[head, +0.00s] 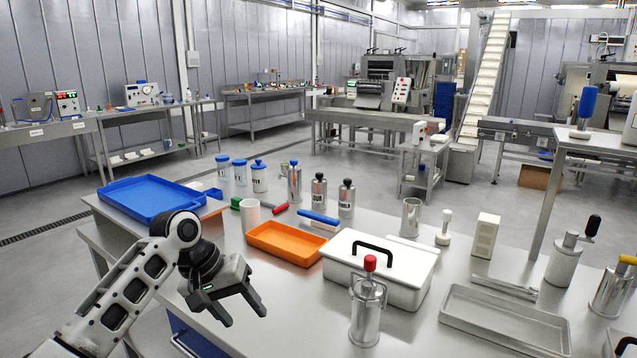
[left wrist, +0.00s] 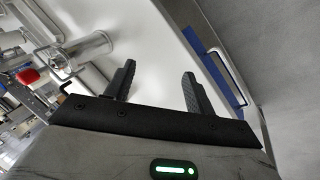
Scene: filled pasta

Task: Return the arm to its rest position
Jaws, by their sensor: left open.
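My left arm comes in from the left of the head view. Its gripper (head: 243,313) is open and empty, with two dark fingers apart above the near left part of the steel table (head: 290,325). In the left wrist view the two fingers (left wrist: 158,88) stand apart with nothing between them, over the pale table top. My right arm and gripper are not in view.
Close by stand an orange tray (head: 285,258), a blue tray (head: 150,200), a white lidded box (head: 408,287) and a steel canister with a red knob (head: 367,315). A flat steel tray (head: 505,335) lies at right. Bottles stand behind.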

